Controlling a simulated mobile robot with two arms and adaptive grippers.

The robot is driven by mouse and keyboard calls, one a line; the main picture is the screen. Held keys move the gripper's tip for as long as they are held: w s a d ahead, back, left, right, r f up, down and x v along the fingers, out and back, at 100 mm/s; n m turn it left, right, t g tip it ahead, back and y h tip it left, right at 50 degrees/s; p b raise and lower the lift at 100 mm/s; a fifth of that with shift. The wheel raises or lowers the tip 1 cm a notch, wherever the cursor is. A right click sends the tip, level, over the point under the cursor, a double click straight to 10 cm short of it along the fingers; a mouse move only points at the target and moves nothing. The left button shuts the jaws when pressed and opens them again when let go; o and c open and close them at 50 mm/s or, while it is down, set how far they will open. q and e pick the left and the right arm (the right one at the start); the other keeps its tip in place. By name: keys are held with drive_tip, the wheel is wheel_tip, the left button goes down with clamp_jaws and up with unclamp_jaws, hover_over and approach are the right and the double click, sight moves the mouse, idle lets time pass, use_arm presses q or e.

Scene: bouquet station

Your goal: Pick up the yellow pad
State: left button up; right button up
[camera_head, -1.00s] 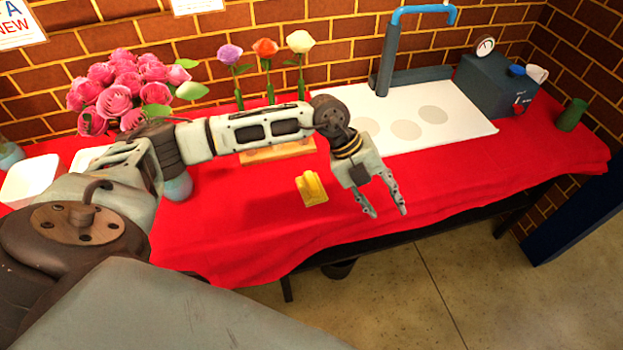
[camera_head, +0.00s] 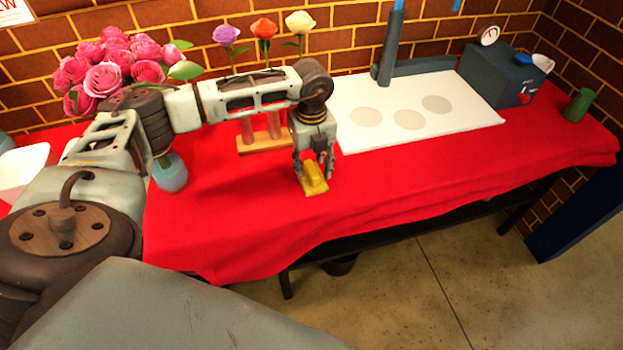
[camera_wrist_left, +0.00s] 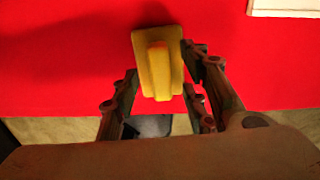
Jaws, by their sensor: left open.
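The yellow pad (camera_head: 315,186) lies on the red cloth near the table's front edge, with a raised ridge along its top. I cannot tell whether a finger touches the pad. My right gripper is not in view.
A wooden stand (camera_head: 265,144) with three roses is behind the arm. A vase (camera_head: 170,172) of pink roses (camera_head: 112,70) stands at left. A white board (camera_head: 400,115) with grey circles lies right of the gripper. The red cloth (camera_head: 440,170) at front right is clear.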

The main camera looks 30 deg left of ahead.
use_arm(q)
wheel_tip(320, 180, down, 2)
drive_tip(key=shift+f+b, duration=0.1)
drive_tip(key=shift+b, duration=0.2)
drive_tip(key=shift+r, duration=0.2)
drive_tip(key=shift+c, duration=0.6)
clamp_jaws()
